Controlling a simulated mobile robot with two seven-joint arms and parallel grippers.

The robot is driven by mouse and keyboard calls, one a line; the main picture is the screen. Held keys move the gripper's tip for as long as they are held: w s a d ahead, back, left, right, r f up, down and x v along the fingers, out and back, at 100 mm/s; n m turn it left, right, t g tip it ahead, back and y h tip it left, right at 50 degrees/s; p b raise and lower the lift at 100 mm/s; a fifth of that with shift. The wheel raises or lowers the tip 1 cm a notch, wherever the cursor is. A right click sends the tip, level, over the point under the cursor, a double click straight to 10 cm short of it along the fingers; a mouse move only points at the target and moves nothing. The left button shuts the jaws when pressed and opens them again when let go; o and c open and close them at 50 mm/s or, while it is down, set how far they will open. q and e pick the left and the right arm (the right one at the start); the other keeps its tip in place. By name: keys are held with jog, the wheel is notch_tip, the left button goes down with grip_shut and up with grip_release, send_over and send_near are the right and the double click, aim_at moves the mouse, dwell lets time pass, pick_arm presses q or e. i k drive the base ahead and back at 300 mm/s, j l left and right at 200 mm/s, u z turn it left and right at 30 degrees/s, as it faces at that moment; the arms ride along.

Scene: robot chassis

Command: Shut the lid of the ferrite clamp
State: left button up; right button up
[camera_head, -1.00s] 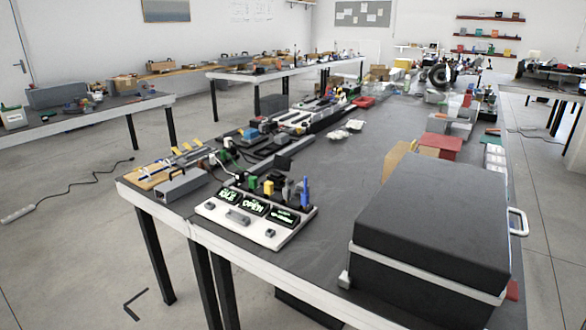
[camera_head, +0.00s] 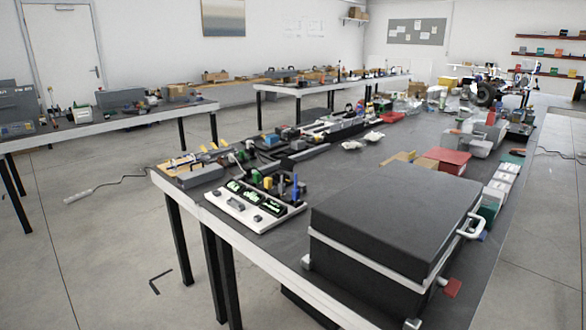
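Neither of my grippers is in view. I cannot make out the ferrite clamp or its lid; the small parts on the tables are too tiny to tell apart. A wheeled chassis (camera_head: 484,94) with a dark tyre stands at the far end of the long dark table (camera_head: 300,215). A white panel (camera_head: 252,207) with green-lit displays lies near the table's front left edge, with small coloured parts standing behind it.
A large black case (camera_head: 390,225) with pale trim fills the table's near right. Red boxes (camera_head: 447,159) lie behind it. Side tables stand left (camera_head: 110,118) and at the back (camera_head: 330,85).

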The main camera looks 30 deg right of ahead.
aim_at(287, 164)
jog(key=k+l+u, duration=0.2)
jog(key=k+l, duration=0.4)
jog(key=k+l+u, duration=0.1)
jog(key=l, duration=0.25)
jog(key=k+l, duration=0.1)
jog(key=l, duration=0.2)
jog(key=k+l+u, duration=0.15)
jog(key=l, duration=0.2)
jog(key=k+l+u, duration=0.1)
jog(key=l, duration=0.85)
jog(key=l+u, duration=0.15)
jog(key=l, duration=0.5)
jog(key=k+l+u, duration=0.1)
jog(key=l, duration=0.5)
jog(key=k+l+u, duration=0.15)
jog(key=l, duration=0.45)
jog(key=l+u, duration=0.15)
jog(key=l, duration=2.05)
jog(key=k, duration=0.05)
